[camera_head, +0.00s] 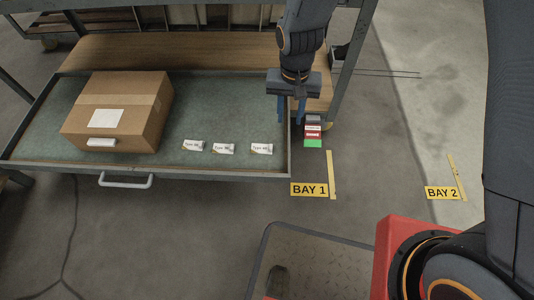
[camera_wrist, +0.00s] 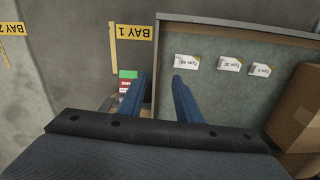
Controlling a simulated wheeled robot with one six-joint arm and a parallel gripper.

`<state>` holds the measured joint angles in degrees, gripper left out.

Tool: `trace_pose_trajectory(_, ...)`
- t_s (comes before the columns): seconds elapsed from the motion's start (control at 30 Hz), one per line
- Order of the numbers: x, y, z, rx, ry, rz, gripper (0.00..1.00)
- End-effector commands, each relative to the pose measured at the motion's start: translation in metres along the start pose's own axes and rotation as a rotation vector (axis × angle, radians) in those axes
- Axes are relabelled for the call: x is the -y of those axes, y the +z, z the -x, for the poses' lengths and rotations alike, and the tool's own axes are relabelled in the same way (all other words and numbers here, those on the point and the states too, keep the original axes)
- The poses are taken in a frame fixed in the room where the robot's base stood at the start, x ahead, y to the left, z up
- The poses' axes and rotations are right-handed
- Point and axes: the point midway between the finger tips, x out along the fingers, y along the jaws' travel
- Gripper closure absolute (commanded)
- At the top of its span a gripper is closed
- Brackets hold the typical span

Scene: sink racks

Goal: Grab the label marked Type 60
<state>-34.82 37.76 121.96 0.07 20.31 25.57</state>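Three small white labels lie in a row on the grey-green drawer floor: left (camera_head: 193,146), middle (camera_head: 223,149) and right (camera_head: 261,149). Each begins with "Type", but the numbers are too small to read surely. In the wrist view they appear upside down, in reversed order: the right one (camera_wrist: 186,61), middle one (camera_wrist: 229,64) and left one (camera_wrist: 260,70). My gripper (camera_head: 291,122) points down over the drawer's right edge, behind and right of the labels. Its blue fingers (camera_wrist: 159,78) are apart, with nothing held between them.
A cardboard box (camera_head: 118,110) stands in the drawer left of the labels. The drawer (camera_head: 220,175) has a raised metal rim and a front handle (camera_head: 126,181). Red and green items (camera_head: 313,132) are on the floor beyond the right rim, near the BAY 1 sign (camera_head: 309,190).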

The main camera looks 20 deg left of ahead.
Motion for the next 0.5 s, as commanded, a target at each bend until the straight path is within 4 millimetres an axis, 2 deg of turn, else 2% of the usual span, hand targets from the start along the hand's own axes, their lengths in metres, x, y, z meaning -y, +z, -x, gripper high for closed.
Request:
trace_pose_trajectory(0.03, 0.013, -0.003, -0.031, 0.002, 0.001, 0.012, 0.69)
trace_pose_trajectory(0.1, 0.027, -0.005, -0.055, 0.002, 0.001, 0.019, 0.69)
trace_pose_trajectory(0.2, 0.042, -0.006, -0.081, 0.001, 0.001, 0.027, 0.69)
trace_pose_trajectory(0.33, 0.054, -0.006, -0.1, -0.001, 0.0, 0.033, 0.69)
trace_pose_trajectory(0.5, 0.058, -0.005, -0.115, 0.0, 0.001, 0.033, 0.69)
